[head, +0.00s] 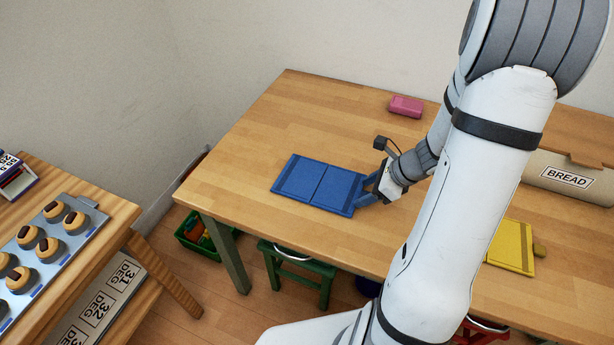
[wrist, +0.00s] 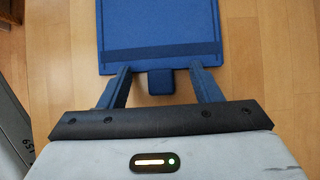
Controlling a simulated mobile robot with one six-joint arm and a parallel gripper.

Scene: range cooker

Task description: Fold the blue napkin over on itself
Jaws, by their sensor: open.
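The blue napkin (head: 317,185) lies flat and unfolded on the wooden table, with a line across its middle and darker bands near two ends. In the wrist view the napkin (wrist: 160,24) shows its near end, with a small blue tab (wrist: 160,82) sticking out toward me. My gripper (head: 369,189) is at the napkin's right end. In the wrist view my gripper (wrist: 160,84) is open, with one blue finger on each side of the tab and clear gaps between. I cannot tell whether the fingers touch the napkin's edge.
A pink block (head: 405,106) lies at the table's back. A yellow napkin (head: 511,246) and a bread box (head: 568,178) are at the right, partly behind my arm. The table (head: 262,140) is bare around the blue napkin's left and back sides.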

